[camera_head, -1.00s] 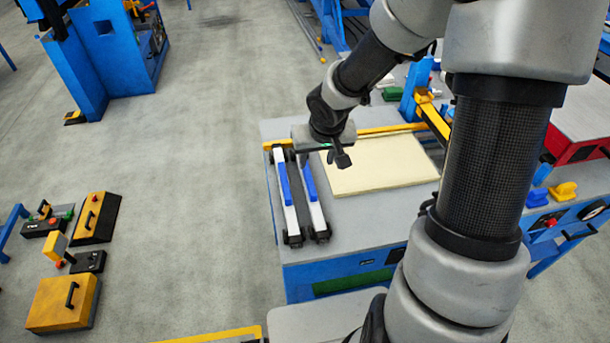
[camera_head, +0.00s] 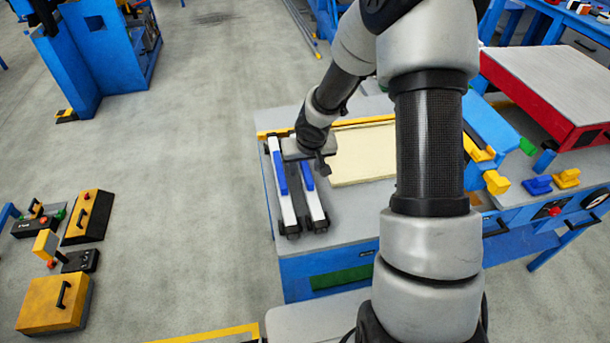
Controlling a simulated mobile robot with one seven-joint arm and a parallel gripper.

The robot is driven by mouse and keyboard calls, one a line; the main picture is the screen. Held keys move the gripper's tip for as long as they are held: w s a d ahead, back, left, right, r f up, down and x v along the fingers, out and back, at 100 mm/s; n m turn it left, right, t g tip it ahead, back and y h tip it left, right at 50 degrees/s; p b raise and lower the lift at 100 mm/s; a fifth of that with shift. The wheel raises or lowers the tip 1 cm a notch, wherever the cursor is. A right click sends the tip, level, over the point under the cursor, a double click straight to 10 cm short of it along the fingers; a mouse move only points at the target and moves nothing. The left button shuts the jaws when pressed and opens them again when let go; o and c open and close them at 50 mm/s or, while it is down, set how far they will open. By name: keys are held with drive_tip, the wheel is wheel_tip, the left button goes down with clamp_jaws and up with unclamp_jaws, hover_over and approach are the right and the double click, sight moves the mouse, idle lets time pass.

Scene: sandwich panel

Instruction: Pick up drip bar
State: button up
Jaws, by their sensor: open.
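Two long white bars with blue grips and black end pieces lie side by side at the left of the worktable (camera_head: 345,217): a left bar (camera_head: 289,208) and a right bar (camera_head: 314,203). I cannot tell which one is the drip bar, or whether they form one piece. My gripper (camera_head: 322,168) is open and points down, close to the far part of the right bar. The gap between fingers and bar cannot be judged.
A cream panel (camera_head: 362,155) lies right of the bars, with a yellow rail (camera_head: 350,122) behind it. Blue and yellow clamp parts (camera_head: 496,182) and a red-sided table (camera_head: 545,85) stand at the right. Yellow boxes (camera_head: 55,302) are at the lower left. The floor between is clear.

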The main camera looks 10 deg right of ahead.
drive_tip(key=shift+c, duration=0.2)
clamp_jaws()
drive_tip(key=shift+w, duration=0.1)
